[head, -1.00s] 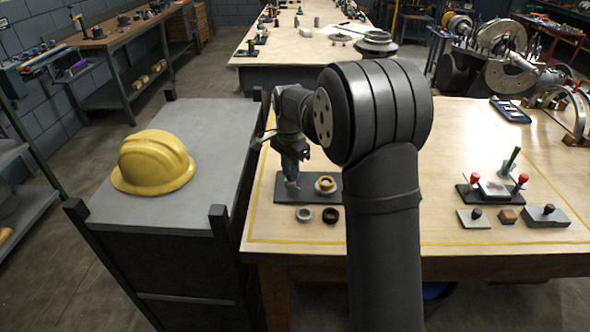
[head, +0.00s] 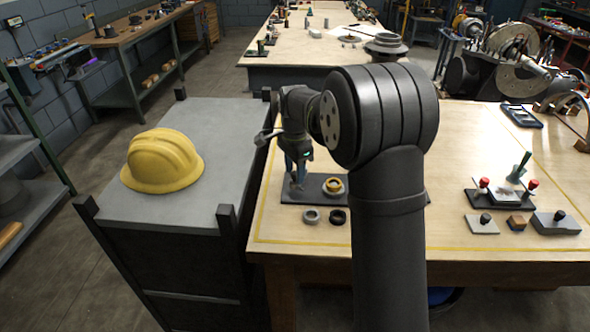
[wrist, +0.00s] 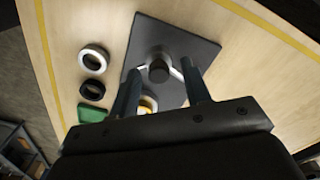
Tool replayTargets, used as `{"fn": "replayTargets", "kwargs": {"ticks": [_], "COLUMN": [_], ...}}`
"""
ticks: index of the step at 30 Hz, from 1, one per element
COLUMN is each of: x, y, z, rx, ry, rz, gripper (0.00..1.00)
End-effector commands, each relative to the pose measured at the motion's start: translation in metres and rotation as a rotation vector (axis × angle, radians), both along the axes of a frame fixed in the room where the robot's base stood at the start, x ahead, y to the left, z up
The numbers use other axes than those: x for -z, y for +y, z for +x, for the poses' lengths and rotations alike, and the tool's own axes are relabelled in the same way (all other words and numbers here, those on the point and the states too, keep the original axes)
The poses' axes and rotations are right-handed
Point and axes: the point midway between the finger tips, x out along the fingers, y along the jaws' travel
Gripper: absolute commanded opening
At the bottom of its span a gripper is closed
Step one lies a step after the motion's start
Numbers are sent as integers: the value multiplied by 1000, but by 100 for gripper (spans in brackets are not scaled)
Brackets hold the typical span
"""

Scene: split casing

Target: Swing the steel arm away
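In the wrist view, a dark base plate (wrist: 200,48) lies on the wooden table, with a round grey post between my fingers. A short bright steel arm (wrist: 178,74) runs from the post towards the right finger; its full shape is partly hidden. The fingers of my gripper (wrist: 161,72) are apart, one on each side of the post; I cannot tell whether either touches the steel. In the head view, my gripper (head: 297,184) points down over the left part of the base plate (head: 315,200). A yellow ring part (head: 333,180) stands on the plate, right of my gripper.
A grey ring (head: 311,222) and a black ring (head: 338,223) lie in front of the plate. A yellow hard hat (head: 163,160) sits on the grey cabinet at left. Red-knobbed fixtures (head: 484,185) stand on the right of the table. My arm hides the table's middle.

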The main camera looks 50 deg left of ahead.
Motion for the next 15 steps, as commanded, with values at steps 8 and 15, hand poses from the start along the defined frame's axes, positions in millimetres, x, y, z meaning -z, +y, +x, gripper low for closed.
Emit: {"fn": "replayTargets", "kwargs": {"ticks": [8, 15], "x": [-2, -37], "y": [0, 0], "z": [0, 1], "rx": [0, 0], "ry": [0, -2], "rz": [-1, 3], "gripper": [43, 43]}}
